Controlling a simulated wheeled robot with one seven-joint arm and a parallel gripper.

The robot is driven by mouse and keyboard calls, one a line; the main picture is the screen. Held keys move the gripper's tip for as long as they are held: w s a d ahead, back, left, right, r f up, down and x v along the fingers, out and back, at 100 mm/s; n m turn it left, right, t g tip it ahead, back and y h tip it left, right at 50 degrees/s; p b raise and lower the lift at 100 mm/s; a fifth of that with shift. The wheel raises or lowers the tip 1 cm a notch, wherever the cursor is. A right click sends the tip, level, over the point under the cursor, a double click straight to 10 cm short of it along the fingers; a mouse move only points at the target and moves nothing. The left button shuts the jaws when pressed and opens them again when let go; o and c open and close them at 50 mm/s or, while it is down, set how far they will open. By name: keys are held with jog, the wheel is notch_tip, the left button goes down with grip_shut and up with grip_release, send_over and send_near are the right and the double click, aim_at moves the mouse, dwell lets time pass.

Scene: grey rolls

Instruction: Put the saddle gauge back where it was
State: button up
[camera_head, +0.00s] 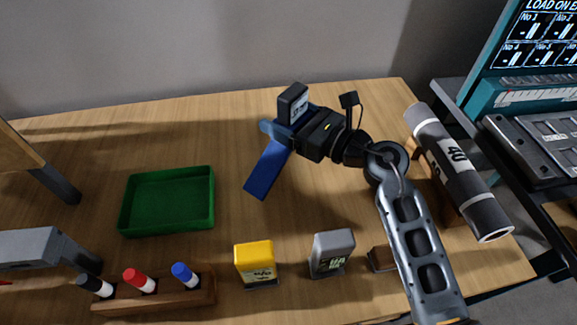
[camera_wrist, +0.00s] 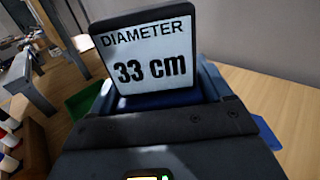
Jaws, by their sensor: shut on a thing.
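The saddle gauge (camera_head: 267,170) has blue legs and a small dark display box. My gripper (camera_head: 302,126) is shut on it and holds it over the middle back of the table. In the wrist view the gauge's display (camera_wrist: 145,62) faces me and reads "DIAMETER 33 cm". One blue leg slants down toward the front left in the head view. I cannot tell whether the leg touches the table. The gripper's dark body (camera_wrist: 160,132) hides the gauge's lower part in the wrist view.
A grey roll (camera_head: 452,160) marked 40 lies at the right on wooden supports. A green tray (camera_head: 168,232) is left. In front are a wooden marker rack (camera_head: 160,302), a yellow block (camera_head: 255,262) and a grey block (camera_head: 331,252). A screen (camera_head: 535,45) stands back right.

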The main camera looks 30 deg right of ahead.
notch_tip(320, 180, down, 9)
jog(key=b, duration=0.1)
jog(key=shift+r, duration=0.15)
dwell(0.3)
jog(key=shift+f, duration=0.2)
jog(key=o, duration=1.4)
jog(key=shift+o, duration=0.2)
jog(key=shift+r, duration=0.1)
jog(key=b+v, duration=0.2)
jog(key=v, duration=1)
